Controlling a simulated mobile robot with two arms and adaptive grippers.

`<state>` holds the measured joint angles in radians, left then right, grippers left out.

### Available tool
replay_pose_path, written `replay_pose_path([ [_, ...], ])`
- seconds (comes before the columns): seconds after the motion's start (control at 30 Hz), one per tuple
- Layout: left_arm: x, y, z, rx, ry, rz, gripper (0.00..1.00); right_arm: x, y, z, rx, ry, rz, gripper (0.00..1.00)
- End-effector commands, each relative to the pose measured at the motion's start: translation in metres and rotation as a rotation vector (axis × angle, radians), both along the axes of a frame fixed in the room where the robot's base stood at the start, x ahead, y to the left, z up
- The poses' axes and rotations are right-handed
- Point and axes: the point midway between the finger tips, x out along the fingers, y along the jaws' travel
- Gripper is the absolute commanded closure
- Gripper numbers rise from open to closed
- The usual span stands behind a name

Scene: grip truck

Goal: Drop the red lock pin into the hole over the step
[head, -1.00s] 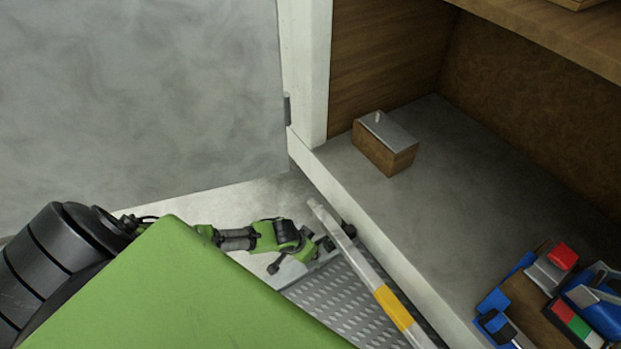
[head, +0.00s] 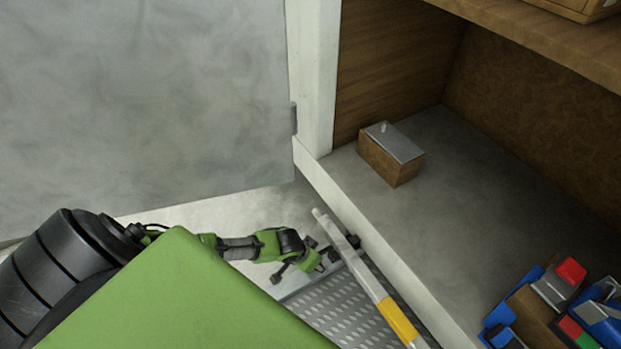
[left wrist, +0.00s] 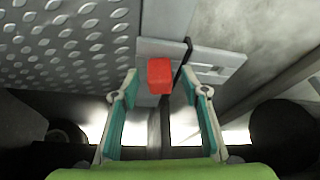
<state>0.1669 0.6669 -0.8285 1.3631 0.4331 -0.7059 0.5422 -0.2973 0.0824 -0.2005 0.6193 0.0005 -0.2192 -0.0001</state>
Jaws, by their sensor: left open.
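The red lock pin (left wrist: 160,76) shows in the left wrist view as a small red block, between my left gripper's (left wrist: 160,88) fingertips. The teal-padded fingers are open, with a gap on each side of the pin. Beyond it lies a flat grey bracket (left wrist: 222,72) with a slot; I cannot make out the hole clearly. The diamond-plate step (left wrist: 70,40) is at the upper left, and also in the head view (head: 345,305). In the head view my left gripper (head: 325,260) is low beside the step's upper end; the pin is hidden there. My right gripper is not in view.
A pale bar with a yellow band (head: 398,320) slants over the step. A wooden block with a grey top (head: 391,155) sits on the grey truck floor (head: 440,200). Blue bins and red-topped items (head: 571,271) are at the lower right. A large grey panel (head: 140,100) stands left.

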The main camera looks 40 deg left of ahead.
Motion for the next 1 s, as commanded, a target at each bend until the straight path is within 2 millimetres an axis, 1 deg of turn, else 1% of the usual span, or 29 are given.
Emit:
replay_pose_path([
  [0.17,-0.008,0.001,0.019,0.0,-0.001,-0.002,0.59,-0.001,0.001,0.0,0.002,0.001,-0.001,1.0],
  [0.4,-0.025,0.004,0.061,0.001,-0.001,-0.003,0.59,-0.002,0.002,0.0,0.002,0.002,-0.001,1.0],
  [0.6,-0.038,0.005,0.09,0.001,0.0,-0.002,0.59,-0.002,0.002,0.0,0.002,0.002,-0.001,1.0],
  [0.7,-0.041,0.006,0.101,0.001,-0.001,-0.002,0.59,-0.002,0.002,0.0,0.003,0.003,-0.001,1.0],
  [0.8,-0.044,0.006,0.106,0.0,0.0,-0.001,0.59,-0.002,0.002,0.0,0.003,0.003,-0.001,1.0],
  [1.0,-0.044,0.006,0.108,0.0,0.0,-0.001,0.59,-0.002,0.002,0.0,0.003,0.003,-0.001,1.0],
])
